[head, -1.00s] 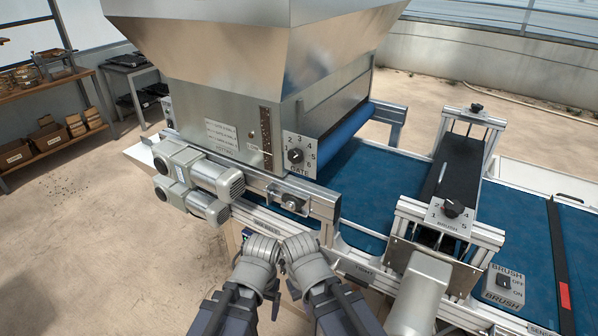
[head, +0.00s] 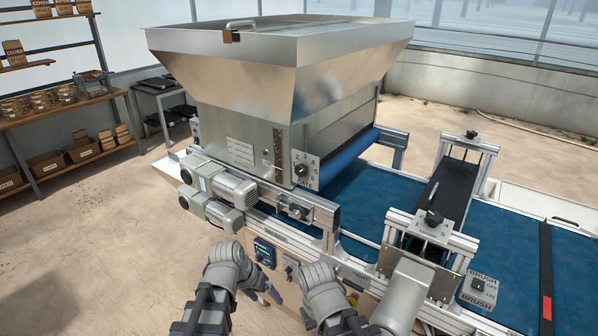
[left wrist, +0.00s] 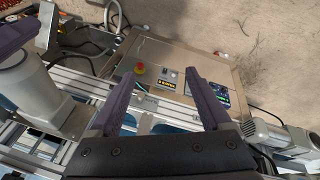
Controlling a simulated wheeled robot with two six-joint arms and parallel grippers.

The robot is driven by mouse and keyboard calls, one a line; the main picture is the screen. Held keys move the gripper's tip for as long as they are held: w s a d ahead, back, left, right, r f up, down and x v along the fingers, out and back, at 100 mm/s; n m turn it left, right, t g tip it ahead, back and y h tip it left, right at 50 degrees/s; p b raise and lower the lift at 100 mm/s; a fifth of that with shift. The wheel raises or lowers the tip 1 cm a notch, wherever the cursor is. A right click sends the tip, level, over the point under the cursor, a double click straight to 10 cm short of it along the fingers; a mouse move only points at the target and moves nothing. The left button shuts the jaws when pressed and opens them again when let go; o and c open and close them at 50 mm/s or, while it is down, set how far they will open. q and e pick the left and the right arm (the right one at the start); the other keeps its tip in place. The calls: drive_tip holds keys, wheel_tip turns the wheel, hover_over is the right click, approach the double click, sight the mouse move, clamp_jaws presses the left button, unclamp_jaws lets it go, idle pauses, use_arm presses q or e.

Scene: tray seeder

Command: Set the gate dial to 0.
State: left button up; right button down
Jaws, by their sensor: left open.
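The gate dial (head: 301,170) is a dark round knob on a pale numbered plate marked GATE, on the hopper's front side by its lower right corner. The knob's pointer is too small to read in the head view. My left gripper (left wrist: 164,92) is open and empty in the left wrist view, its two purple fingers well apart above the machine's side. My left arm is in front of the machine in the head view, below and left of the dial and apart from it. My right arm is beside it; its gripper's fingers do not show.
A steel hopper (head: 270,62) stands over the blue belt (head: 370,205). Motors (head: 222,187) and a bracket with a knob (head: 298,211) stick out below the dial. A control panel with a red button (left wrist: 140,69) is below. A brush dial (head: 433,217) and brush switch (head: 478,284) are at right.

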use_arm(q)
drive_tip(key=w+d+r+m+t+h, duration=0.3)
drive_tip(key=w+d+r+t+h, duration=0.25)
drive_tip(key=w+r, duration=0.55)
drive_tip(key=n+t+h, duration=0.1)
drive_tip(key=t+h, duration=0.1)
drive_tip(key=t, duration=0.5)
approach(299, 172)
drive_tip(key=w, duration=0.1)
drive_tip(key=shift+w+d+r, duration=0.15)
drive_tip(key=shift+d+r, duration=0.05)
drive_tip(key=shift+d, duration=0.2)
drive_tip(key=shift+w, duration=0.1)
drive_tip(key=x, duration=0.7)
drive_tip(key=shift+w+d+f, duration=0.15)
drive_tip(key=shift+w+d, duration=0.05)
drive_tip(key=shift+d, duration=0.05)
drive_tip(key=shift+c, duration=0.3)
